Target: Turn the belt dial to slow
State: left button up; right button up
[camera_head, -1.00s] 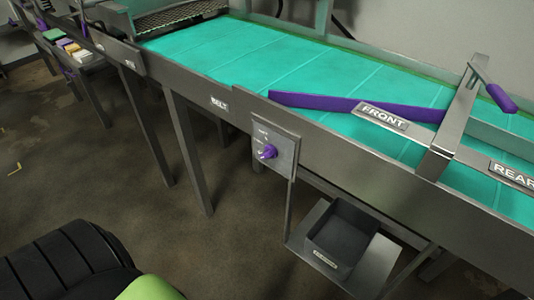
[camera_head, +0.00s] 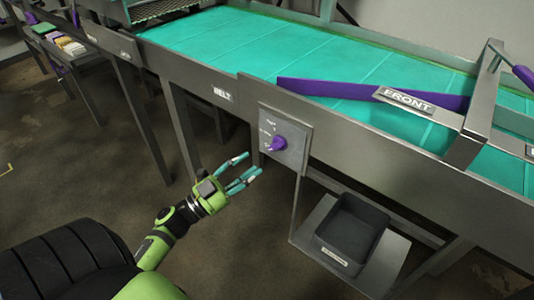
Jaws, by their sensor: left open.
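The belt dial is a purple knob (camera_head: 277,143) on a grey panel (camera_head: 296,133) fixed to the conveyor's front side, just right of the BELT label (camera_head: 222,94). Small markings stand around the knob, too small to read surely. My left gripper (camera_head: 252,168) is open and empty, its teal-tipped fingers pointing right, a little below and left of the knob and apart from it. My right gripper is out of view.
The teal conveyor belt (camera_head: 240,47) runs above, with a purple diverter bar (camera_head: 330,89) and a FRONT label (camera_head: 405,101). A dark bin (camera_head: 352,232) sits on a shelf below right of the panel. A table leg (camera_head: 181,130) stands left of my gripper.

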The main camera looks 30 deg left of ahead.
aim_at(273, 150)
pick_arm(q)
jog(key=p+x, duration=0.1)
jog(key=x, duration=0.6)
jog(key=shift+p, duration=0.3)
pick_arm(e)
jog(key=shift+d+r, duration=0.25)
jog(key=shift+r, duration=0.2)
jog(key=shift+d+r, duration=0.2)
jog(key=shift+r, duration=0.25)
pick_arm(q)
jog(key=shift+s, duration=0.1)
grip_shut()
